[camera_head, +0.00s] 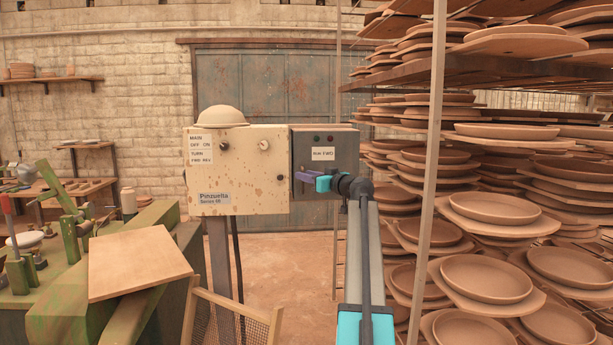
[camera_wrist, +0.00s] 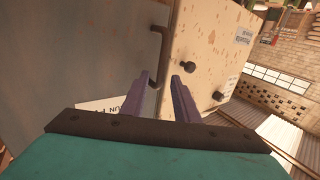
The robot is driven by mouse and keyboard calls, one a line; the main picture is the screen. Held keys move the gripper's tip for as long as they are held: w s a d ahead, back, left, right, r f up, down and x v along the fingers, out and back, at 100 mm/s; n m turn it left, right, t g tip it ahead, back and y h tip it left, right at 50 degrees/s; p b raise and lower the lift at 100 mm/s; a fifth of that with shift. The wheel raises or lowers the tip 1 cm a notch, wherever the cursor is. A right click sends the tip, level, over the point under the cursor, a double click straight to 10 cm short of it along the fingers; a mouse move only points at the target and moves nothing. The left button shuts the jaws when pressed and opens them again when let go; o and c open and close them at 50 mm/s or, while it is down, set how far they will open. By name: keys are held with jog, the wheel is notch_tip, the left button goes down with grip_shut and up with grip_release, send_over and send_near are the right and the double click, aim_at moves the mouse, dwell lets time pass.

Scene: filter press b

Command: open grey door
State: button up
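The grey door (camera_head: 324,152) is the front of a small grey box beside the cream control box. It carries a "Run FWD" label and looks shut. In the wrist view the grey door (camera_wrist: 80,55) fills the left side, with a dark bar handle (camera_wrist: 160,45) near its edge by the cream face. My gripper (camera_head: 300,177) is in front of the door's lower left part. In the wrist view my gripper (camera_wrist: 160,76) has its two purple fingers apart, with the handle's lower end in line with the gap. I cannot tell whether the fingers touch it.
The cream control box (camera_head: 240,170) with knobs adjoins on the left. A rack of stacked clay plates (camera_head: 490,205) stands close on the right, behind a metal post (camera_head: 432,170). A green machine (camera_head: 75,295) with a board (camera_head: 138,262) is at lower left. Some floor (camera_head: 275,262) is clear.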

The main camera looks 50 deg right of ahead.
jog(key=shift+c, duration=0.3)
grip_shut()
jog(key=shift+a+f, duration=0.1)
jog(key=shift+a, duration=0.05)
